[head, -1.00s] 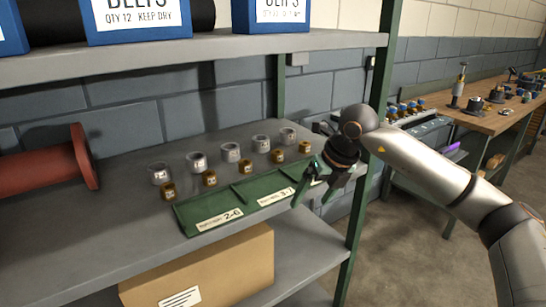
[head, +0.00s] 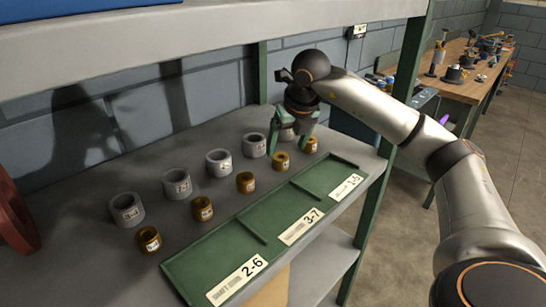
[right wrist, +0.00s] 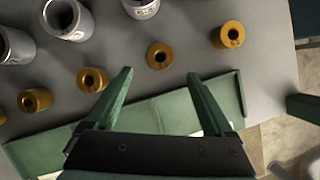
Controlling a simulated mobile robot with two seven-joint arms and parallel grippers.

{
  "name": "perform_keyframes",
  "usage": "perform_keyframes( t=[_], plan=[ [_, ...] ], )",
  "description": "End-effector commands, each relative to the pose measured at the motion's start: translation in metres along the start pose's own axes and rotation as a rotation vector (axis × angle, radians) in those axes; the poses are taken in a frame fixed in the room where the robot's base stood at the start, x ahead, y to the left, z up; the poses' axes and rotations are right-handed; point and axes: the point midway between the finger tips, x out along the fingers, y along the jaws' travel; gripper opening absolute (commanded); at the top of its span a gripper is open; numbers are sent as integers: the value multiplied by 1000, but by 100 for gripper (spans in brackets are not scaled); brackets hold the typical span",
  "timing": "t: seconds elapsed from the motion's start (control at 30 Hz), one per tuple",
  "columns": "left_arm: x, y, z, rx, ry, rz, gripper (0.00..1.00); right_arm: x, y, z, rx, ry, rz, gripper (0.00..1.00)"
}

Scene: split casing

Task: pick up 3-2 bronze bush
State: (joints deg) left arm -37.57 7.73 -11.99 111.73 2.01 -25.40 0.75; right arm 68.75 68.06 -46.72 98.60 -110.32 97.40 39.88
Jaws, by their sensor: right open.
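Several small bronze bushes stand in a row on the grey shelf, such as one (head: 148,239) at the near left and one (head: 311,144) at the far end. Their marks are too small to tell which is 3-2. My right gripper (head: 290,148) is open and empty, fingers pointing down over the far end of the row. In the right wrist view, one bronze bush (right wrist: 160,55) lies just beyond and between the fingertips (right wrist: 160,75); another bush (right wrist: 229,35) with a partly legible mark stands to its right. My left gripper is not in view.
Larger steel bushes (head: 176,184) stand in a row behind the bronze ones. A green post (head: 378,190) stands right; an upper shelf (head: 200,40) overhangs.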

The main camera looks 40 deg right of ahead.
Motion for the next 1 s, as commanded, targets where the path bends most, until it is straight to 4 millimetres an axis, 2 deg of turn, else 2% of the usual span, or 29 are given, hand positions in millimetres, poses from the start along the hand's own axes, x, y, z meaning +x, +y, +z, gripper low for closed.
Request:
perform_keyframes(
  t=[0.4, 0.53, 0.73, 1.0],
  plan=[
    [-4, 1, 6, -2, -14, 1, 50, 55, 1, 7, -1, 3, 0, 87],
    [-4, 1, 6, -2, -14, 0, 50, 63, 1, 8, -1, 1, 1, 87],
    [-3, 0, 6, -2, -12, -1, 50, 64, 1, 8, -1, 0, 1, 87],
    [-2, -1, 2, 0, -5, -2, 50, 63, 1, 8, -1, 0, 1, 58]
  ],
)
